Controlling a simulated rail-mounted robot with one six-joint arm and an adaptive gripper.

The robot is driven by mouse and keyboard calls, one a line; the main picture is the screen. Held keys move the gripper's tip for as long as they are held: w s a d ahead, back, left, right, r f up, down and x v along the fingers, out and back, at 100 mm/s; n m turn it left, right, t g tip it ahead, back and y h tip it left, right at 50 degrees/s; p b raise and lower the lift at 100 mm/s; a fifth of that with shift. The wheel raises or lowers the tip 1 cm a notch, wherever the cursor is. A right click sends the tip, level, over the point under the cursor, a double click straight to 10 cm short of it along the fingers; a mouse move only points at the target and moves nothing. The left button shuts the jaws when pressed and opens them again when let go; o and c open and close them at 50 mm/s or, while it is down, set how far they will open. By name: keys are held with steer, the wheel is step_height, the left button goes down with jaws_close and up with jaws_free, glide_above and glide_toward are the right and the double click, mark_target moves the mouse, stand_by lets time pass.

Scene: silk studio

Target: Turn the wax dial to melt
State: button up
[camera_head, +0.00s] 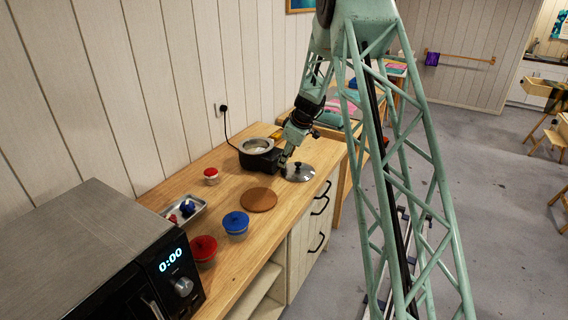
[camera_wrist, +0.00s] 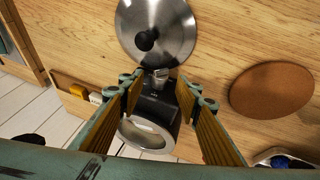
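The wax warmer (camera_head: 258,160) is a black box with a round steel-rimmed pot, on the wooden counter by the wall. In the wrist view its pale ring (camera_wrist: 148,136) shows below, between my fingers. A small silver knob, seemingly the wax dial (camera_wrist: 160,74), sits at the black body's end. Its setting marks are too small to read. My gripper (camera_wrist: 159,90) is open, with a finger on each side of the warmer's body and the knob just beyond the fingertips. I cannot tell whether they touch anything. In the head view my gripper (camera_head: 285,158) is at the warmer's front right.
A steel lid with a black knob (camera_head: 298,174) lies close to my gripper, in front of the warmer. A round brown mat (camera_head: 258,200), blue-lidded jar (camera_head: 236,221), red-lidded jar (camera_head: 204,249), metal tray (camera_head: 193,221) and microwave (camera_head: 100,240) stand nearer the camera.

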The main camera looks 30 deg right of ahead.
steer(key=shift+x, duration=2.15)
steer(key=c, duration=0.9)
steer(key=shift+o, duration=0.2)
